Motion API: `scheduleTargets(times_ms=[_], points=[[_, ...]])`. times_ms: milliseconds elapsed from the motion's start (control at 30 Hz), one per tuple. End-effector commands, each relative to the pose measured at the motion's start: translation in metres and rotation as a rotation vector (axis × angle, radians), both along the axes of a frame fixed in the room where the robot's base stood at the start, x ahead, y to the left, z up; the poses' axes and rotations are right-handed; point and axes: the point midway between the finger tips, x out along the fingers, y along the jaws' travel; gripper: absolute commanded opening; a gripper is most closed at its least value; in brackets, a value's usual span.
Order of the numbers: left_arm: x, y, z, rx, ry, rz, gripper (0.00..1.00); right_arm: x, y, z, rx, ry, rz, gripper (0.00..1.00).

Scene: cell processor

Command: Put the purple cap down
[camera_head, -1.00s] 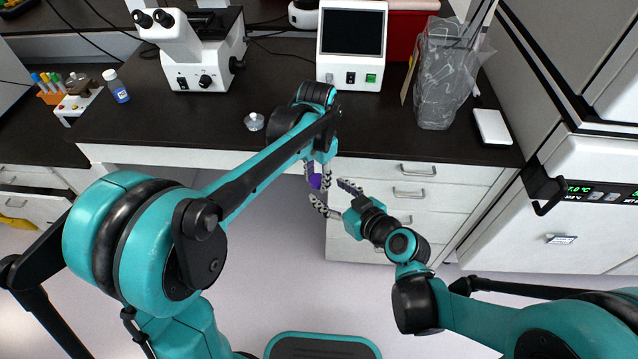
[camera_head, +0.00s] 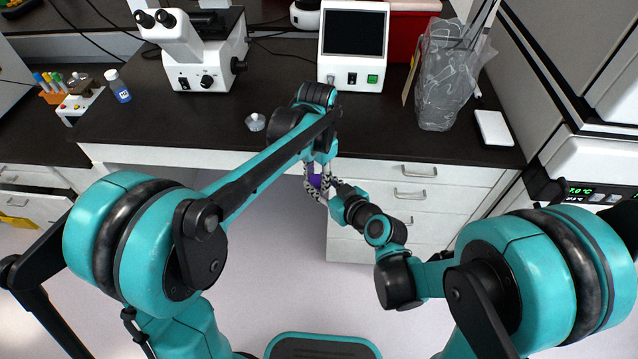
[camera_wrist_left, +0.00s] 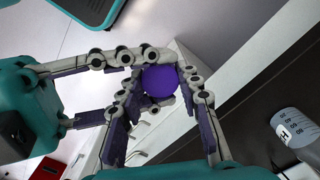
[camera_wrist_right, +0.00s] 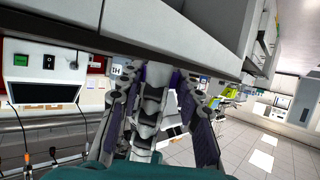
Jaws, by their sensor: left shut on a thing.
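The purple cap (camera_head: 316,182) is held between the fingers of my left gripper (camera_head: 317,177), in front of the bench's front edge and above the floor. In the left wrist view the cap (camera_wrist_left: 160,81) shows as a round purple disc between the left fingertips. My right gripper (camera_head: 327,190) is beside it, fingers apart and reaching around the cap and the left fingers. In the right wrist view my right gripper (camera_wrist_right: 160,85) has the left gripper's fingers between its own; the cap is hidden there. Whether the right fingers touch the cap, I cannot tell.
The dark bench (camera_head: 200,125) has free room at its front. A microscope (camera_head: 195,60), a screen device (camera_head: 352,45) and a plastic bag (camera_head: 440,85) stand behind.

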Motion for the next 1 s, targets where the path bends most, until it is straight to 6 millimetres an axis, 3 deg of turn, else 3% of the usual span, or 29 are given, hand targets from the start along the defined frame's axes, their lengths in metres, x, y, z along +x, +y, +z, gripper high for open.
scheduleTargets(times_ms=[100,133,200,233,667,1000], points=[[0.002,-0.005,0.000,-0.010,-0.006,-0.004,0.00,-0.003,0.004,0.000,0.004,0.006,0.011,0.08],[0.002,-0.005,0.000,-0.010,-0.006,-0.005,0.36,-0.003,0.004,0.000,0.004,0.006,0.011,0.08],[0.002,-0.005,0.000,-0.011,-0.007,-0.005,0.55,-0.004,0.005,-0.001,0.004,0.007,0.013,0.08],[0.002,-0.005,0.000,-0.011,-0.007,-0.005,0.58,-0.004,0.005,-0.001,0.004,0.007,0.013,0.08],[0.003,-0.006,0.009,-0.013,-0.008,-0.004,0.58,-0.005,0.005,-0.001,0.004,0.009,0.016,0.08],[0.002,-0.005,0.078,-0.009,-0.005,-0.004,0.58,-0.004,0.004,-0.001,0.002,0.008,0.013,0.03]])
